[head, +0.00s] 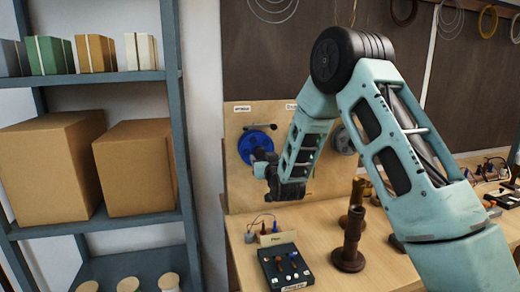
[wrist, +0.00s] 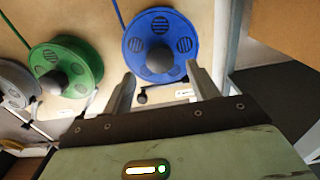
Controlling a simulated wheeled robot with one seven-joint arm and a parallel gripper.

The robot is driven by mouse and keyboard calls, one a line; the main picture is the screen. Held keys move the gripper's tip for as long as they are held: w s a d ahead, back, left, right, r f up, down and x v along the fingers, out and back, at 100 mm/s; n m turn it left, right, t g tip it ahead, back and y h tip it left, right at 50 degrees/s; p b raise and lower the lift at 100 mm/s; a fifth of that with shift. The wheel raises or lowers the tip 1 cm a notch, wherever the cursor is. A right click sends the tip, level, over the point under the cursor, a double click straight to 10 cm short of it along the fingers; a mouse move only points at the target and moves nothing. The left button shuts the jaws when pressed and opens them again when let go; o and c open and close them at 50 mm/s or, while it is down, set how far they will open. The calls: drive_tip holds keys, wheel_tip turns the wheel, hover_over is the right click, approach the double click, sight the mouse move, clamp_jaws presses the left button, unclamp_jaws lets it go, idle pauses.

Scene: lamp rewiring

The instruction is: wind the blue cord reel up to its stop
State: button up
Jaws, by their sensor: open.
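The blue cord reel (head: 247,139) is mounted on an upright wooden board, partly covered by my gripper (head: 265,166) in the head view. In the wrist view the blue reel (wrist: 160,24) lies just beyond my gripper (wrist: 162,88), with a dark round knob (wrist: 160,58) at its middle. A dark bar with a small knob (wrist: 142,98) shows at the reel's edge, between the fingers in the picture. In the head view a dark bar (head: 261,127) sits above the reel. My fingers are spread apart with nothing between them. Contact with the reel cannot be told.
A green reel (wrist: 88,60) and a grey reel (wrist: 14,82) are beside the blue one in the wrist view. Brown posts (head: 350,235) and a black tray (head: 286,266) stand on the bench (head: 325,213). A shelf with boxes (head: 137,165) is at left.

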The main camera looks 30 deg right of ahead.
sight(260, 154)
drive_tip(key=shift+p+x, duration=0.8)
drive_tip(key=shift+x, duration=1.95)
drive_tip(key=c, duration=1)
